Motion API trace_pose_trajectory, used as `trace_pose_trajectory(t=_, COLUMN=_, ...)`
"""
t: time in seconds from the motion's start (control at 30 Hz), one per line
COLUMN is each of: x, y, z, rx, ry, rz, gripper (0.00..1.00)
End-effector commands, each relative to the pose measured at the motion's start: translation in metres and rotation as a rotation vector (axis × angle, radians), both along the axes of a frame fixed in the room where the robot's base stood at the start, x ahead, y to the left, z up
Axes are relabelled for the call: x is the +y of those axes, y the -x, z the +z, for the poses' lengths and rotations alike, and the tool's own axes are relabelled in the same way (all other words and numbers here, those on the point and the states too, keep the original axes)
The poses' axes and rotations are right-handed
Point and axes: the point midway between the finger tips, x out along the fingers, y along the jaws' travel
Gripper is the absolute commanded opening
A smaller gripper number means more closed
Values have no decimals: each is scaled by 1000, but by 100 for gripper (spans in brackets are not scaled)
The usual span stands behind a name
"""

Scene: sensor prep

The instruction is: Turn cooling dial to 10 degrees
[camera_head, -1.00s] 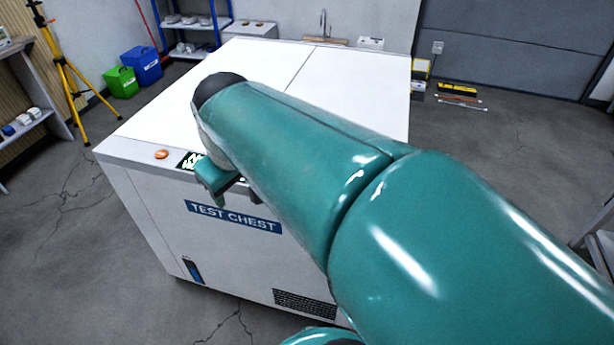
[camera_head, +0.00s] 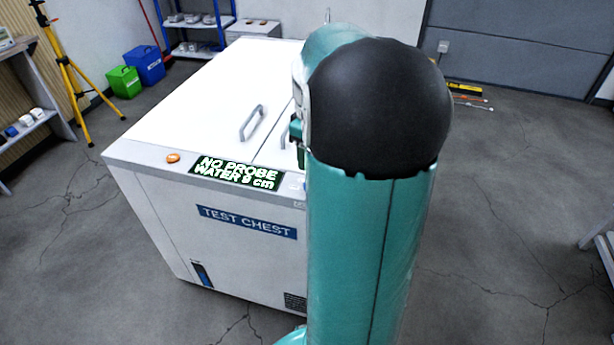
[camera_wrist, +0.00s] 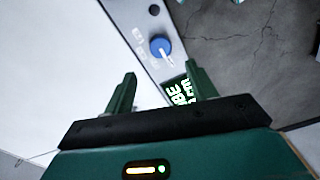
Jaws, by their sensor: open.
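The blue cooling dial (camera_wrist: 160,47), with a white pointer, sits on the grey control strip of the test chest in the wrist view. Small pale labels beside it are too blurred to read. In the head view my arm hides that part of the strip. My gripper (camera_wrist: 163,86) is open and empty, its two green fingers apart, with the dial beyond the fingertips and not between them. The green-lettered display (camera_head: 236,172) on the chest's front edge reads NO PROBE, WATER 9 cm; part of it also shows near the right finger in the wrist view.
The white test chest (camera_head: 170,215) has a raised lid handle (camera_head: 251,122) on top, and a second is partly hidden by my arm. An orange button (camera_head: 173,158) is on the strip's left. Green (camera_head: 124,81) and blue (camera_head: 144,65) bins stand behind left. Floor around the chest is open.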

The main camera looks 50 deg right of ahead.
Motion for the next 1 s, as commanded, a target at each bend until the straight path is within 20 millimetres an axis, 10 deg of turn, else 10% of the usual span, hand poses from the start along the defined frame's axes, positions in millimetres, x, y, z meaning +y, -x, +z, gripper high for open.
trace_pose_trajectory(t=0.4, x=2, y=-3, z=-77, rx=1, ry=-2, rz=2, gripper=57)
trace_pose_trajectory(t=0.83, x=2, y=-4, z=-90, rx=-1, ry=1, rz=1, gripper=57)
trace_pose_trajectory(t=1.0, x=2, y=-4, z=-90, rx=-1, ry=1, rz=1, gripper=26)
